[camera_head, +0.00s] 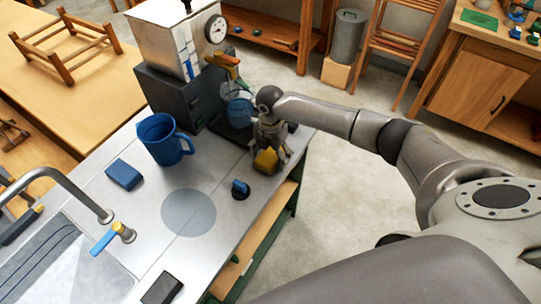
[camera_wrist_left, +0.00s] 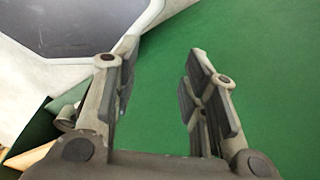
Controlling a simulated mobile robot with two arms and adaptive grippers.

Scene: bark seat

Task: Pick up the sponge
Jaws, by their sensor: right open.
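A yellow block (camera_head: 265,160), which looks like the sponge, sits near the right edge of the grey worktop (camera_head: 145,210). My right gripper (camera_head: 271,150) points down over it with open fingers around its upper part. The fingers hide some of the block, and I cannot tell whether they touch it. A blue block (camera_head: 124,174) lies farther left on the worktop. My left gripper (camera_wrist_left: 163,75) is open and empty in the left wrist view, in front of a green surface (camera_wrist_left: 260,60).
A blue mug (camera_head: 160,140) stands left of my right gripper. A small blue-topped knob (camera_head: 240,188) is near the front edge. A sink and tap (camera_head: 108,238) are at lower left.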

